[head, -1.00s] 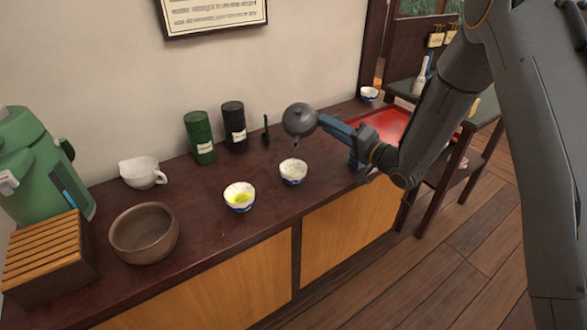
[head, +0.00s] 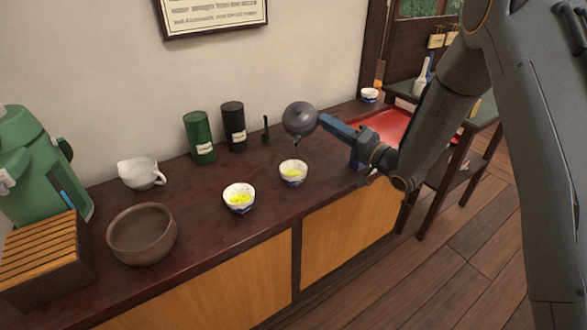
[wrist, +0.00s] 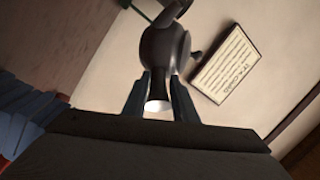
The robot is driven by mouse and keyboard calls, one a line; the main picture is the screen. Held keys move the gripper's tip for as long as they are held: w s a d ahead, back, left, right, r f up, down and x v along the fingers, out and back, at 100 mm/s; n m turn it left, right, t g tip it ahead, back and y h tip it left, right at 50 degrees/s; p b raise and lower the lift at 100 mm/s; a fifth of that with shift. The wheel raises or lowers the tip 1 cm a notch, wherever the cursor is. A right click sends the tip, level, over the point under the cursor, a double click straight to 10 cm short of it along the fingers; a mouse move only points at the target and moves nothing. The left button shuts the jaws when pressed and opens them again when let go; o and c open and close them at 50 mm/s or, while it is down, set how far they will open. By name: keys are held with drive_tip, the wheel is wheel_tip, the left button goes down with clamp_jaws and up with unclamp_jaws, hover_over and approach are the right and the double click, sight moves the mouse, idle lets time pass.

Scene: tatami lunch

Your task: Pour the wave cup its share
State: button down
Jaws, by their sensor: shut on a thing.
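My gripper (head: 322,121) is shut on the handle of a round dark grey teapot (head: 299,118) and holds it above the counter. The teapot is tilted, its spout pointing down over the right-hand cup (head: 293,174). That cup is white with blue on its outside and has yellow-green tea in it. A similar cup (head: 238,199) to its left also holds yellow-green tea. The pattern on each is too small to tell which has waves. The wrist view shows the teapot (wrist: 165,50) beyond my gripper's fingers (wrist: 158,98); no cup shows there.
A brown bowl (head: 142,236), a white spouted jug (head: 140,173) and a green dispenser (head: 35,165) stand at the left. Green (head: 199,140) and black (head: 233,128) canisters stand by the wall. A red tray (head: 385,128) and a small cup (head: 369,95) are at the right.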

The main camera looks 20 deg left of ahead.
drive_tip(key=shift+w+r+n+y+b, duration=0.2)
drive_tip(key=shift+w+n+y+b, duration=0.1)
drive_tip(key=shift+n+y+b, duration=0.1)
idle(0.7)
drive_tip(key=shift+r, duration=0.15)
idle(0.7)
drive_tip(key=shift+s, duration=0.15)
drive_tip(key=w+f+m+g+h+p, duration=0.1)
drive_tip(key=w+m+g+h+p, duration=0.2)
drive_tip(key=w+m+p, duration=0.3)
drive_tip(key=shift+w+a+f+m+h+p, duration=0.35)
drive_tip(key=shift+w+a+h, duration=0.1)
drive_tip(key=shift+h, duration=0.15)
idle(0.4)
drive_tip(key=shift+r, duration=0.1)
idle(0.6)
